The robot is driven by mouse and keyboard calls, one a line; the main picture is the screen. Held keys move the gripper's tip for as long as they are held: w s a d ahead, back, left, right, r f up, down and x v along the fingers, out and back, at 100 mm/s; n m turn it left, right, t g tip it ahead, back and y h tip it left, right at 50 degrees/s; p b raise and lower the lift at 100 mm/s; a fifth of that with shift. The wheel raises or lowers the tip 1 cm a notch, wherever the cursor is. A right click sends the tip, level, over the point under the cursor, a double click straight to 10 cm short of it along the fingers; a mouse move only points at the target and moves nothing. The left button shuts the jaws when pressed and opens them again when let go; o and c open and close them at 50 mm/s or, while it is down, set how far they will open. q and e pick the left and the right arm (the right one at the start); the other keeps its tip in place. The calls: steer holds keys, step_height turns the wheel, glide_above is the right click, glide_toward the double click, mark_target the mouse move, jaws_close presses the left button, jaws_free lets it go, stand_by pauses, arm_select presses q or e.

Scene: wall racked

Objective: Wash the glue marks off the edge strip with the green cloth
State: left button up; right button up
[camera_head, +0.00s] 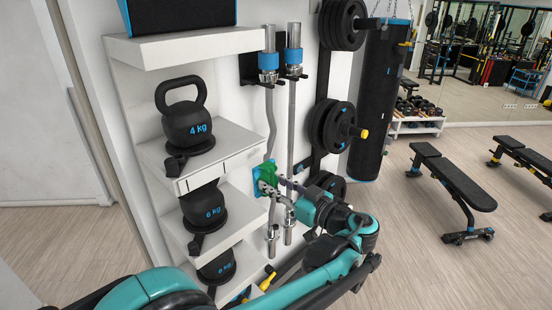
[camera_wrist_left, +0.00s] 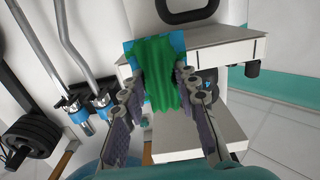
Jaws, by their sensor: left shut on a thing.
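My left gripper (camera_head: 268,184) is shut on the green cloth (camera_head: 266,170), at the right end of the middle shelf. In the left wrist view the cloth (camera_wrist_left: 160,75) hangs between the two fingers, with blue showing at its edges. The edge strip (camera_head: 222,170) is the white front face of the shelf that bears the 4 kg kettlebell. In the wrist view the strip (camera_wrist_left: 225,52) runs to the right from behind the cloth. I cannot tell whether the cloth touches it. Thin dark lines cross the strip; no glue marks can be made out clearly. My right gripper is not in view.
Kettlebells (camera_head: 187,122) stand on the white shelves. Two upright bars (camera_head: 292,130) hang right of the shelves, close to my gripper. Weight plates (camera_head: 335,125) and a black punching bag (camera_head: 376,100) are farther right. Open floor and benches (camera_head: 452,185) lie beyond.

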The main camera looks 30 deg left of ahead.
mark_target(260, 167)
arm_select(q)
step_height(260, 167, up, 3)
steer(key=shift+w+d+f, duration=0.15)
steer(key=shift+f, duration=0.05)
steer(key=shift+p+x, duration=0.4)
steer(key=shift+x, duration=2.55)
steer(key=shift+x, duration=0.9)
steer(key=shift+w+d, duration=0.1)
steer(key=shift+w, duration=0.05)
